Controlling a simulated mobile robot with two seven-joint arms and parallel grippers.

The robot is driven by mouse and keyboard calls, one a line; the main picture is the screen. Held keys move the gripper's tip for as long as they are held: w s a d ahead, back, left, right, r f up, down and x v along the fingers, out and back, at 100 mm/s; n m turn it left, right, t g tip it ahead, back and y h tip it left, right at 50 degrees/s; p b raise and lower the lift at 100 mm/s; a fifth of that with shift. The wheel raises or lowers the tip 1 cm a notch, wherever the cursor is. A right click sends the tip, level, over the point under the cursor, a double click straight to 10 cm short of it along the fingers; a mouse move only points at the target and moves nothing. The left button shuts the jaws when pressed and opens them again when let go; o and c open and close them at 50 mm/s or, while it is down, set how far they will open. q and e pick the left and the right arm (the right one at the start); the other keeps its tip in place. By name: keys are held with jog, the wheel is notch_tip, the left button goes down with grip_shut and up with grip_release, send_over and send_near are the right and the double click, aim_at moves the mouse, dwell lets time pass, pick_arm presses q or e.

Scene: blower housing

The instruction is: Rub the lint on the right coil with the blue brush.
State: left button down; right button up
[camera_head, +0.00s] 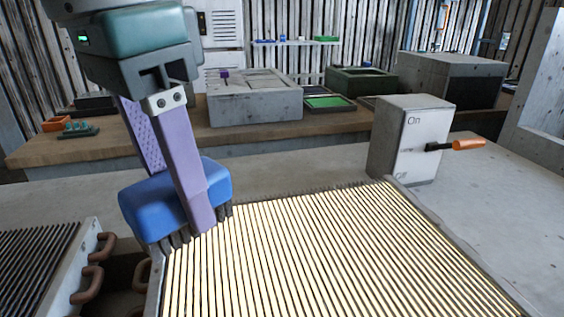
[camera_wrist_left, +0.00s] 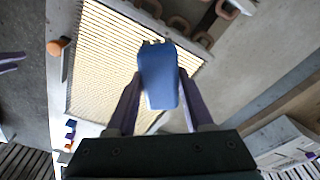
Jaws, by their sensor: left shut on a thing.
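The right coil (camera_head: 320,250) is a wide panel of pale yellow, bright fins, and it also shows in the left wrist view (camera_wrist_left: 108,60). My left gripper (camera_head: 180,205), with purple fingers, is shut on the blue brush (camera_head: 148,208). The brush also shows between the fingers in the left wrist view (camera_wrist_left: 158,78). Its dark bristles point down at the coil's far left corner; I cannot tell whether they touch the fins. I cannot make out any lint. Purple parts at the left edge of the wrist view may be my right gripper, too cropped to read.
A grey switch box (camera_head: 408,140) with an orange-tipped lever (camera_head: 465,145) stands behind the coil. A dark-finned coil (camera_head: 35,260) and brown curved pipes (camera_head: 95,275) lie at left. A wooden bench (camera_head: 335,120) with boxes runs behind. The space above the coil's right side is clear.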

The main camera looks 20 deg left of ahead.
pick_arm(q)
jog(key=shift+r+p, duration=1)
jog(key=shift+r, duration=1.05)
